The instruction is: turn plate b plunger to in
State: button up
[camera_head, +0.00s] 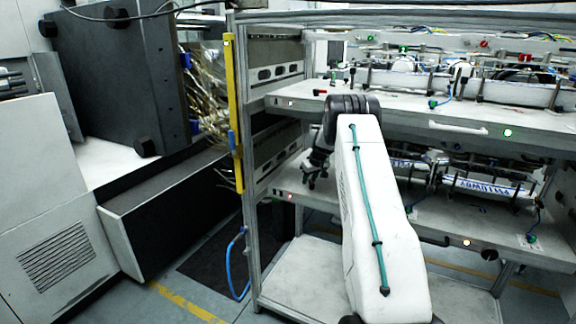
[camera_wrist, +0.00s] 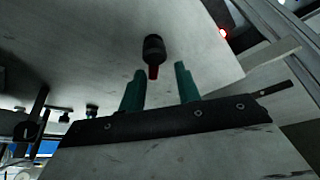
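In the wrist view a small plunger (camera_wrist: 154,50) with a black knob and a red part stands out from a pale plate (camera_wrist: 100,45). My gripper (camera_wrist: 160,82) is open, its two green fingers apart, with the plunger's red end in line with the gap between them. I cannot tell whether the fingers touch it. In the head view my gripper (camera_head: 314,172) is at the left end of the lower shelf plate (camera_head: 320,205), partly behind my white arm. A similar red and black plunger (camera_head: 320,92) shows on the upper shelf plate (camera_head: 390,106). No plate letter is readable.
A metal frame post (camera_head: 243,130) with a yellow strip stands left of the shelves. A red light (camera_wrist: 224,32) shows beside the plate in the wrist view. Cables and fittings crowd the back of both shelves. Floor space with a blue hose (camera_head: 232,265) lies left.

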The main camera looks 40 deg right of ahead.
jog(key=shift+s+r+n, duration=0.15)
jog(key=shift+s+r, duration=0.1)
jog(key=shift+r, duration=0.4)
jog(key=shift+s+r+n, duration=0.15)
jog(key=shift+s+r, duration=0.1)
jog(key=shift+r, duration=0.35)
jog(key=s, duration=0.4)
jog(key=s+a, duration=0.1)
jog(key=s, duration=0.7)
jog(key=shift+a+r, duration=0.15)
jog(key=shift+a, duration=0.25)
jog(key=a+r, duration=0.8)
jog(key=a, duration=0.3)
jog(key=s+a+r+n+y, duration=0.1)
jog(key=a+r, duration=0.8)
jog(key=a, duration=0.3)
jog(key=shift+s+g+y, duration=0.15)
jog(key=shift+g+y, duration=0.15)
jog(key=shift+g, duration=0.1)
